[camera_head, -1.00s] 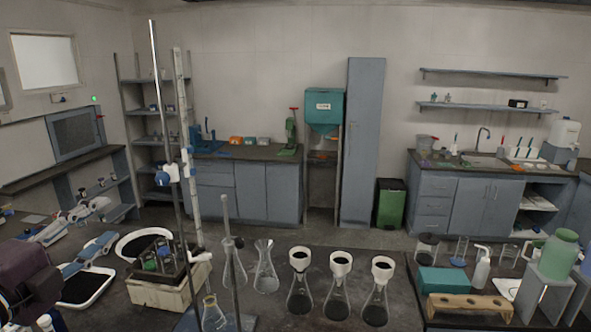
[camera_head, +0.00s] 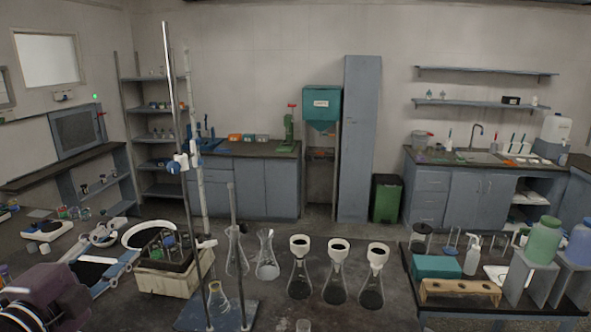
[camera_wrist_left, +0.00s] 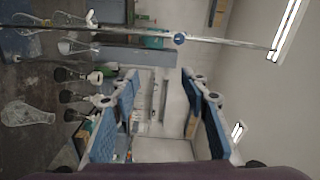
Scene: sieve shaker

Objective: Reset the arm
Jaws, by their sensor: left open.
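My left gripper (camera_head: 100,254) is at the lower left of the head view, low over the dark bench, with its dark purple wrist behind it. In the left wrist view the two blue-padded fingers of the left gripper (camera_wrist_left: 160,80) stand wide apart with nothing between them. The room's far wall and furniture show through the gap. My right gripper is not in view.
A tall metal stand (camera_head: 170,100) with a blue clamp rises right of the gripper. A cream box (camera_head: 172,282) holds small bottles. Flasks with dark-filled funnels (camera_head: 338,270) stand mid-bench. A wooden rack (camera_head: 460,290) and teal box (camera_head: 437,267) are at right.

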